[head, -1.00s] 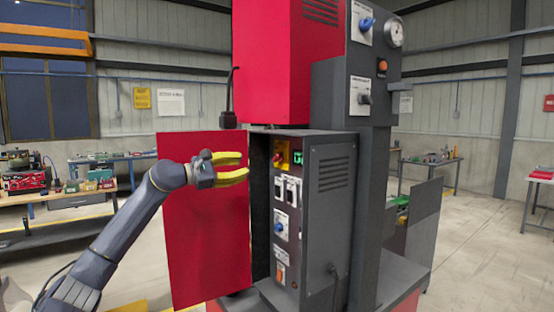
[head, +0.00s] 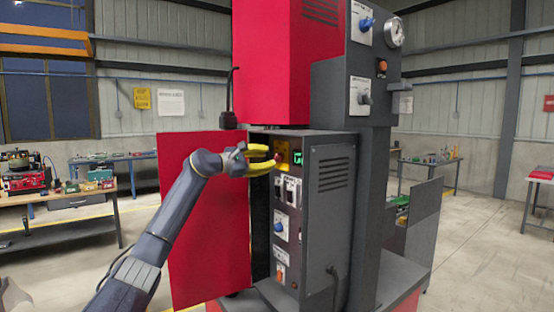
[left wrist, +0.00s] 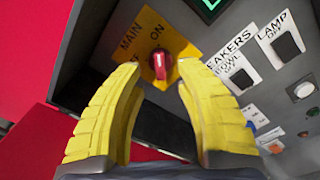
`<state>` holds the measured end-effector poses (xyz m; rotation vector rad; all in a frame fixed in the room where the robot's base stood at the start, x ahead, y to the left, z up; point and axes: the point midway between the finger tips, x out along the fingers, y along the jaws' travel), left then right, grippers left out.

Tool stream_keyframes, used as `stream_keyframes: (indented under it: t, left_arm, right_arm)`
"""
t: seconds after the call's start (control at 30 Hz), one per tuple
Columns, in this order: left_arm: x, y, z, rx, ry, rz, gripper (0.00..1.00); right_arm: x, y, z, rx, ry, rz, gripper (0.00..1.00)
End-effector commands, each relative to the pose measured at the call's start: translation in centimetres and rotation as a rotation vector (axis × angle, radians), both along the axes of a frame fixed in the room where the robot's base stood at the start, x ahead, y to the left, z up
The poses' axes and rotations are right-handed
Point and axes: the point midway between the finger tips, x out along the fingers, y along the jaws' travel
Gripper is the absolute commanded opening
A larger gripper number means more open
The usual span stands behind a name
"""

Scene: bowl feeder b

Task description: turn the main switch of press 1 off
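The plate also shows in the head view (head: 284,150), at the top left of the grey control box (head: 325,215); there the finger largely hides the knob. My left gripper (head: 273,158) is in front of the plate. Its yellow fingers are open, one on each side of the knob, with gaps beside it in the left wrist view. I cannot tell whether the tips reach past it. My right gripper is not in view.
An open red door (head: 205,245) stands left of the box, behind my left forearm. Breaker switches (left wrist: 242,79), a LAMP switch (left wrist: 285,46), a green display (head: 298,158) and a blue knob (head: 279,226) share the panel close by. Workbenches stand farther back.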

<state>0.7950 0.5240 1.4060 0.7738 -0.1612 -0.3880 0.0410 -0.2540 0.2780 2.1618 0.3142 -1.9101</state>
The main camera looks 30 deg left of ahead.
Motion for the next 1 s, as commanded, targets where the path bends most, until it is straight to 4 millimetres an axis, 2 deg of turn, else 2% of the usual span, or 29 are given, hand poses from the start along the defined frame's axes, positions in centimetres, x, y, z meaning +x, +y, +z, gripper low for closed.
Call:
stream_keyframes:
  t: [0.1,0.33,0.87,1.0]
  left_arm:
    - [1.6,-0.8,0.1,-0.001,0.000,-0.001,0.34]
    - [3.6,-1.6,0.0,-0.001,0.000,-0.001,0.34]
    - [4.4,-1.9,0.0,0.000,0.000,0.000,0.36]
    - [4.4,-1.9,0.0,0.000,0.000,0.000,0.20]
  right_arm:
    - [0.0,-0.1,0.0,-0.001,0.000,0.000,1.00]
    - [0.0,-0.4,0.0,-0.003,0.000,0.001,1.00]
    - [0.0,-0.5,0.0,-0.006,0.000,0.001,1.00]
    - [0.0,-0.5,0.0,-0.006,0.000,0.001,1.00]
